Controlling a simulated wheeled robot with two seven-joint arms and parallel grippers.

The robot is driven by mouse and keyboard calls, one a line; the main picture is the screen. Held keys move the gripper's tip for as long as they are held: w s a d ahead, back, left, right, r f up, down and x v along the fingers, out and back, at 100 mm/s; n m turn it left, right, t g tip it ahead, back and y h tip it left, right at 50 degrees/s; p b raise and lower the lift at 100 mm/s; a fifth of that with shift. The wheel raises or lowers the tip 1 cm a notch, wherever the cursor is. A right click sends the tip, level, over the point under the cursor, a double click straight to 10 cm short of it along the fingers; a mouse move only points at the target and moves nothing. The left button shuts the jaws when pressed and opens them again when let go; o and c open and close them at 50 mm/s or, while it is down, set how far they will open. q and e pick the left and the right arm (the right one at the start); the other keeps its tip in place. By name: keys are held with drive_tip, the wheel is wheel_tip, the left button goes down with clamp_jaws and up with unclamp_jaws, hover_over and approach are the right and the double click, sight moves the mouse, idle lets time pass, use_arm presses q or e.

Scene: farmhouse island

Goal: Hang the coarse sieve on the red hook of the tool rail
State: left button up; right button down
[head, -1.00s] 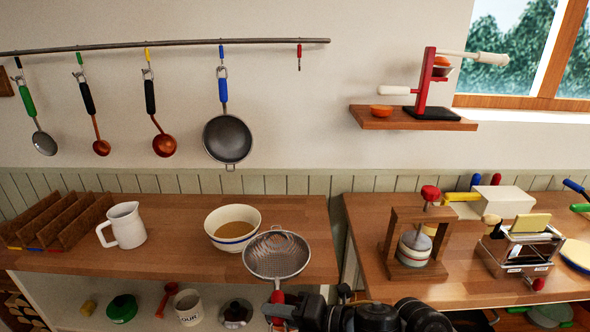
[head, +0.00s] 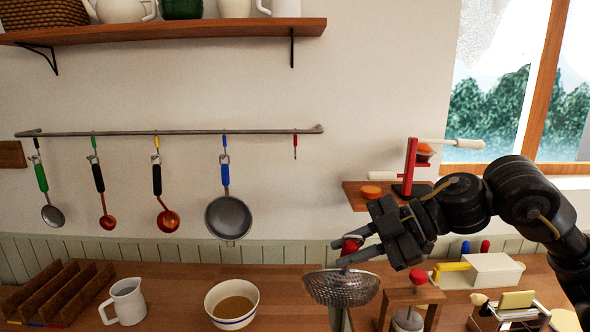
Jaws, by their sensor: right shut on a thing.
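The coarse sieve (head: 342,289) is a perforated metal bowl with a red handle (head: 350,245). My right gripper (head: 345,253) is shut on the red handle and holds the sieve above the counter, bowl down. The red hook (head: 295,143) hangs at the right end of the tool rail (head: 190,132) and is empty. The sieve is below and to the right of the red hook, well apart from it. My left gripper is not in view.
A blue-handled sieve (head: 228,217) and several ladles hang on the rail's other hooks. A wall shelf (head: 354,196) with a red press (head: 409,170) stands behind my right arm. A bowl (head: 232,303) and a white jug (head: 124,300) are on the counter. Wall below the red hook is clear.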

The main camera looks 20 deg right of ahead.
drive_tip(key=shift+s+d+r+m+t+p, duration=0.2)
drive_tip(key=shift+s+d+r+m, duration=0.15)
drive_tip(key=shift+s+r+m, duration=0.3)
drive_tip(key=shift+s+d+r+m+t+p, duration=0.15)
drive_tip(key=shift+s+d+r+m, duration=0.2)
drive_tip(key=shift+s+r+m, duration=0.2)
drive_tip(key=s+m, duration=0.1)
drive_tip(key=m, duration=0.1)
drive_tip(key=s+f+m, duration=0.1)
drive_tip(key=s, duration=0.1)
drive_tip(key=s+f+m+t, duration=0.1)
drive_tip(key=m, duration=0.1)
drive_tip(key=shift+s+a+f+m, duration=0.15)
drive_tip(key=shift+s+a+m, duration=0.15)
drive_tip(key=shift+s+a, duration=0.05)
drive_tip(key=shift+a+y, duration=0.15)
drive_tip(key=shift+y, duration=0.15)
drive_tip(key=shift+m, duration=0.3)
